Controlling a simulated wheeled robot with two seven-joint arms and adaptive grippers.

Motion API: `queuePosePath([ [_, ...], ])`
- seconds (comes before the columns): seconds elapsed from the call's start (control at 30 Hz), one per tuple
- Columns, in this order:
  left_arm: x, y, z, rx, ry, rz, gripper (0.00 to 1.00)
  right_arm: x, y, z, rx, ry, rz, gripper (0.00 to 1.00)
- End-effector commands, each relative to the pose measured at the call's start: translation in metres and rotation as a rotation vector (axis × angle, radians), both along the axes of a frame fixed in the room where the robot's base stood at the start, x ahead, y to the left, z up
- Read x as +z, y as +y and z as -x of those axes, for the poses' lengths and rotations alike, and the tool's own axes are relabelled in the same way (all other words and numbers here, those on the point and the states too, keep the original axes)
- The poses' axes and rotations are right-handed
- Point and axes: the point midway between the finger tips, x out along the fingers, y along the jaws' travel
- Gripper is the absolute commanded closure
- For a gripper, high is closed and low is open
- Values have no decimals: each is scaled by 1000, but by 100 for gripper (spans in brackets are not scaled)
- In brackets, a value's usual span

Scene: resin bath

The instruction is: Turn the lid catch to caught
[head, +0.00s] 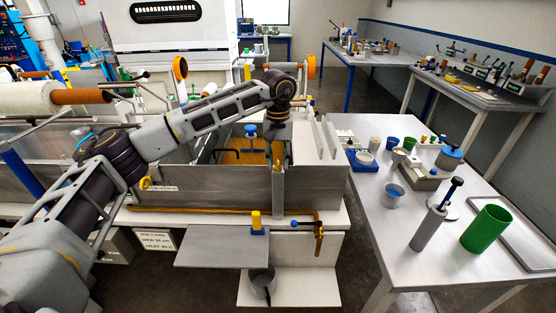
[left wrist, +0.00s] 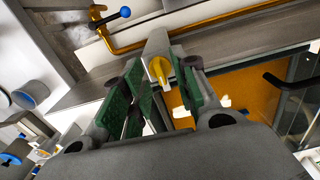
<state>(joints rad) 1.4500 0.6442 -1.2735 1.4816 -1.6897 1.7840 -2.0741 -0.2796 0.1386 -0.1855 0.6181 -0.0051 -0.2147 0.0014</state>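The lid catch appears as a yellow knob (left wrist: 158,70) on a grey mount at the bath's metal rim in the left wrist view. Its pointed end is toward the gripper. My left gripper (left wrist: 160,88) is open, with green-padded fingers on either side of the knob's near end. I cannot tell whether the pads touch it. In the head view my left gripper (head: 278,138) points down over the divider at the bath's right part and mostly hides the catch. My right gripper is not in view.
The bath (head: 220,187) holds amber liquid. A brass pipe (left wrist: 220,24) with a blue-tipped lever (left wrist: 125,12) runs along its front. A white table (head: 420,262) at right carries a green cup (head: 487,229), a grey cylinder (head: 429,228) and several small containers.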

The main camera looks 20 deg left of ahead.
Motion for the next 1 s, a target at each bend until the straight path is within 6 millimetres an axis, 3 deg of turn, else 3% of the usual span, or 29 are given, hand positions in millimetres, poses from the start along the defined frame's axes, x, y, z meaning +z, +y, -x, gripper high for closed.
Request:
queuePosePath([
  [0.7, 93, 0, -1, 0, -2, 0, 71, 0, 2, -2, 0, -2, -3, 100],
  [1.0, 114, 0, 0, -1, 0, 1, 71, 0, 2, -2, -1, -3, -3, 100],
])
